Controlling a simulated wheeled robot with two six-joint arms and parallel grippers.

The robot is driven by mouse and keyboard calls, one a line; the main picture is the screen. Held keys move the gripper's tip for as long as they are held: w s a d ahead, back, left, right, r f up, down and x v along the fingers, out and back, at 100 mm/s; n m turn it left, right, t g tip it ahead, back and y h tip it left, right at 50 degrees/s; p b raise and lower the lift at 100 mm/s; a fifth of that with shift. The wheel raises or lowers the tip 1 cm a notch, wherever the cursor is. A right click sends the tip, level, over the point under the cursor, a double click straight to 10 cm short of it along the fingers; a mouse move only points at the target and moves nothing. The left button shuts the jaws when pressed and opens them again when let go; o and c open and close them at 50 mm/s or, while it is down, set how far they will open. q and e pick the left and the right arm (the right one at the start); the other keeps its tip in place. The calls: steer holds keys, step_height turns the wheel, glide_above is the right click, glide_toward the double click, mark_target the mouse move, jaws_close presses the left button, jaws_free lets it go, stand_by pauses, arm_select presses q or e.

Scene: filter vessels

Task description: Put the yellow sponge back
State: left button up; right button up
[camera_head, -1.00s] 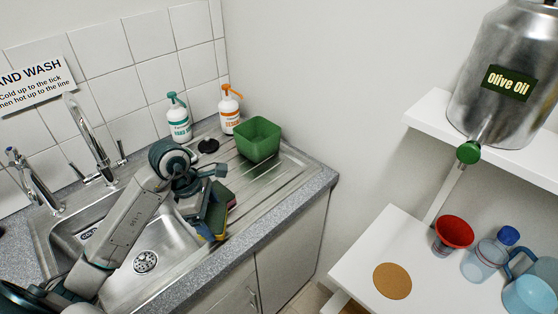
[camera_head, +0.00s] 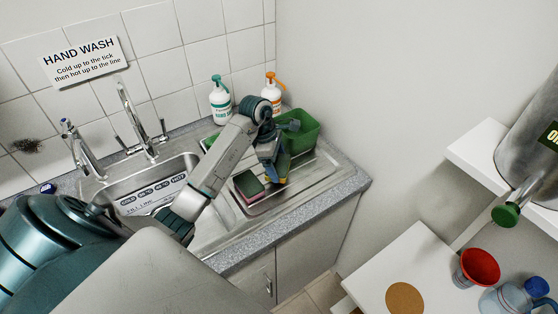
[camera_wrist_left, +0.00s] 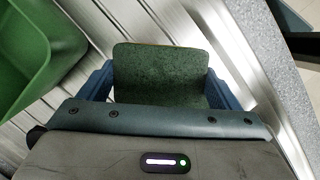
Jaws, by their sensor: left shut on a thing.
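My left gripper (camera_head: 276,174) is above the draining board beside the sink, shut on the yellow sponge (camera_head: 283,180). Only a small yellow part of the sponge shows between the fingers in the head view. In the left wrist view the sponge (camera_wrist_left: 160,68) shows its dark green scouring face and a thin yellow far edge, between the two blue fingers. A green tub (camera_head: 305,132) stands on the draining board behind the gripper; it is at the upper left of the left wrist view (camera_wrist_left: 30,55). My right gripper is not in view.
A pink and green sponge (camera_head: 249,186) lies on the draining board left of the gripper. A teal-topped bottle (camera_head: 220,104) and an orange-topped bottle (camera_head: 271,92) stand by the wall. Taps (camera_head: 134,120) rise behind the sink. A white table (camera_head: 385,262) is at the right.

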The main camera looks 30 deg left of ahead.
mark_target(279, 167)
arm_select(q)
steer(key=shift+w+a, duration=0.2)
steer(key=shift+w, duration=0.5)
steer(key=shift+f+p, duration=0.25)
steer(key=shift+p, duration=0.25)
step_height(279, 167, down, 3)
steer(key=shift+r+p, duration=0.1)
steer(key=shift+p, duration=0.85)
steer(key=shift+f, duration=0.3)
steer(key=o, duration=0.9)
steer(key=shift+r, duration=0.1)
